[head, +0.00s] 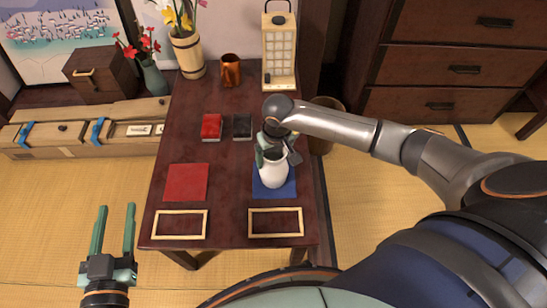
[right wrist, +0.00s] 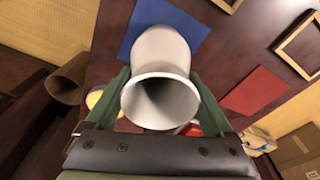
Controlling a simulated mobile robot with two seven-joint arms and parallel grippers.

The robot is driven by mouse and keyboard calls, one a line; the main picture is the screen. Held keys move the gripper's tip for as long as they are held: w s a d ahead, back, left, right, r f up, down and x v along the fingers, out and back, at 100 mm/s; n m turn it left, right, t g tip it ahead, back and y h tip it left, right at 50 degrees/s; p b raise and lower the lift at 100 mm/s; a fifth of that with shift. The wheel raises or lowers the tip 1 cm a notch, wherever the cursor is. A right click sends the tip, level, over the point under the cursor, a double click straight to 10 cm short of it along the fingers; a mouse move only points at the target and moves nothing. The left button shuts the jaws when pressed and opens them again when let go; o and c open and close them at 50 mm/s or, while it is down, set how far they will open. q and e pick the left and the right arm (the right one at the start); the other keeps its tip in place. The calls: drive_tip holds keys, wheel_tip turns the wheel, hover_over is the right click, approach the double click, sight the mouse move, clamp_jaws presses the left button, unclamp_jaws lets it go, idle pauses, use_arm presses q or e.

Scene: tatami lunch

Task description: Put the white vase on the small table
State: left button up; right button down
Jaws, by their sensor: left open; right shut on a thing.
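The white vase (head: 273,172) is upright over the blue square mat (head: 286,190) at the right front of the small dark red-brown table (head: 228,175). My right gripper (head: 272,153) is shut on the vase near its top. In the right wrist view the vase (right wrist: 158,60) sits between the green fingers, its open mouth facing the camera and its far end over the blue mat (right wrist: 190,25). I cannot tell whether its base touches the mat. My left gripper (head: 117,208) is open and empty over the tatami, left of the table.
A red mat (head: 186,182) and two wooden frames (head: 180,224) (head: 276,222) lie on the table. Red (head: 211,126) and black (head: 242,126) boxes, a brown cup (head: 231,70), a lantern (head: 280,60) and a flower bucket (head: 187,55) stand farther back.

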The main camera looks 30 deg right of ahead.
drive_tip(key=shift+f, duration=0.1)
idle(0.3)
unclamp_jaws()
drive_tip(key=shift+f, duration=0.15)
